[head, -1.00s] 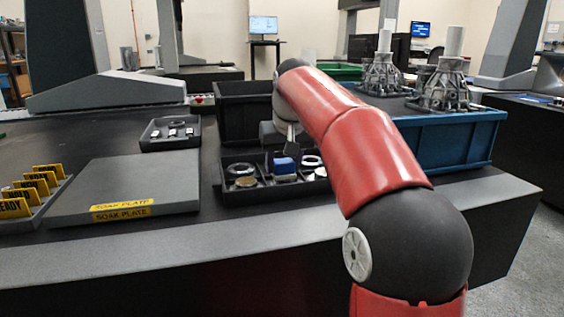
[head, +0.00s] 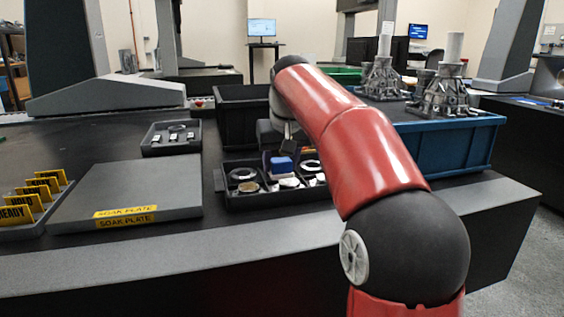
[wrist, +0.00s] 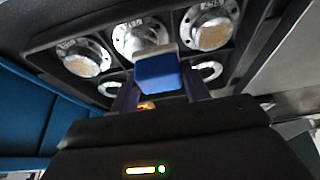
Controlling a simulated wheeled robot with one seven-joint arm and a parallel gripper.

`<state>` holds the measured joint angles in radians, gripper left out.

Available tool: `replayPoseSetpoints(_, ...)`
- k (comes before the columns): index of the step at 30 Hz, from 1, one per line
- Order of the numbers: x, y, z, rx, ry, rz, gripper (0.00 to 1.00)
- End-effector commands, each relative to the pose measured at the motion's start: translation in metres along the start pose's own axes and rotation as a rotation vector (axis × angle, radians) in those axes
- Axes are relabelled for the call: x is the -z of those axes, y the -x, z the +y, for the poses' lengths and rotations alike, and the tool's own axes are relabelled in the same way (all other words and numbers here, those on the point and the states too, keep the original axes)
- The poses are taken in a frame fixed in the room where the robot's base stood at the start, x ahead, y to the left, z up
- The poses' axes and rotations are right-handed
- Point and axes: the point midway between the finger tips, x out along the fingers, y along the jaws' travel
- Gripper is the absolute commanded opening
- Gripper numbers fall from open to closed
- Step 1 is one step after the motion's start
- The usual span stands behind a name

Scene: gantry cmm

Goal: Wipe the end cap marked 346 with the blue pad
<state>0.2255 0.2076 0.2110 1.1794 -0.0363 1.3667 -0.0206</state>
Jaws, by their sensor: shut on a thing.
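My gripper (wrist: 158,84) is shut on the blue pad (wrist: 157,73), which it holds over a black divided tray (wrist: 112,90). In the wrist view the pad is in front of the middle end cap (wrist: 140,38) and hides its lower part. Another end cap (wrist: 86,58) is to the left and a third (wrist: 208,30) to the right, both with tan faces. Their rims carry small marks, too small to read surely, so I cannot tell which is 346. In the head view the pad (head: 281,163) is above the tray (head: 272,203); contact with a cap cannot be told.
Pale rings (head: 242,174) lie in the tray's back compartments. A grey soak plate (head: 125,183) and yellow signs (head: 38,196) are to the left. A small tray (head: 171,150) stands behind. A black bin (head: 238,118) and a blue bin (head: 450,147) with metal castings flank my arm.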

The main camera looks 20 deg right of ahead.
Motion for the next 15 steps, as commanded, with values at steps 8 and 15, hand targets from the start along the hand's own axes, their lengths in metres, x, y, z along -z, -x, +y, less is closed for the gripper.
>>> replayPoseSetpoints(8, 0.010, 0.027, -0.002, 0.000, 0.001, 0.000, 0.28)
replayPoseSetpoints(15, 0.018, 0.047, -0.003, 0.000, 0.001, 0.000, 0.28)
